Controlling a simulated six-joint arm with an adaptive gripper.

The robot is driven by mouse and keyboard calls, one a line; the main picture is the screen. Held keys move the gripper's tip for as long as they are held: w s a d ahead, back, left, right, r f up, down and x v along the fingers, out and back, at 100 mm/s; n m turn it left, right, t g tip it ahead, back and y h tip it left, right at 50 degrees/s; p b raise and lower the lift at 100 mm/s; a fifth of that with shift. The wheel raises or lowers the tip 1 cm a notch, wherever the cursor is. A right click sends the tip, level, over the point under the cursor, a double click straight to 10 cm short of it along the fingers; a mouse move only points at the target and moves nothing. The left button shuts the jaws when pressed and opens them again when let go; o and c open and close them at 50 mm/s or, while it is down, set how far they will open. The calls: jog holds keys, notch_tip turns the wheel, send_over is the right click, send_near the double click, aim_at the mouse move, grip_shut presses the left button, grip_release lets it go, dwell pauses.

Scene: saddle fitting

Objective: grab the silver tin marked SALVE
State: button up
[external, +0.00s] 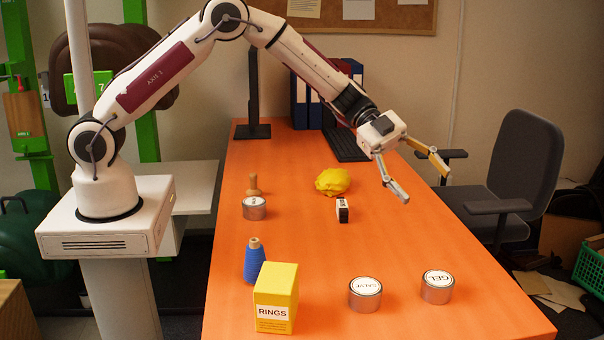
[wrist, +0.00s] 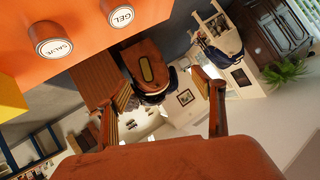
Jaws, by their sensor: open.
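The silver tin marked SALVE (external: 365,293) stands on the orange table near its front edge, label up. It also shows in the wrist view (wrist: 53,48) at the upper left. A similar silver tin marked GEL (external: 437,287) stands just to its right, and it shows in the wrist view (wrist: 118,13) at the top. My gripper (external: 423,185) is open and empty, held in the air over the right side of the table, well above and behind both tins. Its two fingers (wrist: 168,90) are spread in the wrist view, with neither tin between them.
A yellow RINGS box (external: 276,297) stands left of the SALVE tin, with a blue thread cone (external: 254,262) behind it. Further back are another tin (external: 254,208), a wooden stamp (external: 253,186), a yellow cloth (external: 332,181) and a small black-and-white block (external: 342,211). The table's middle is clear.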

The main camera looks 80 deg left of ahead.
jog(key=s+d+f+m+g+h, duration=0.15)
jog(key=s+f+g, duration=0.3)
jog(key=f, duration=0.45)
jog(key=m+g, duration=0.2)
jog(key=g, duration=0.2)
send_near(365, 286)
jog(key=shift+s+d+f+n, duration=0.15)
jog(key=shift+s+f, duration=0.05)
jog(key=shift+f, duration=0.25)
jog(key=shift+s+d+f+n, duration=0.1)
jog(key=shift+s+f, duration=0.1)
jog(key=shift+f, duration=0.25)
jog(key=shift+x, duration=1.25)
jog(key=shift+w+d, duration=0.1)
jog(key=shift+w+f+x, duration=0.1)
jog(key=shift+w+x, duration=0.1)
jog(key=shift+x, duration=1.05)
jog(key=shift+w+f+x, duration=0.1)
jog(key=shift+w+x, duration=0.15)
jog(key=shift+x, duration=1)
jog(key=shift+s, duration=0.15)
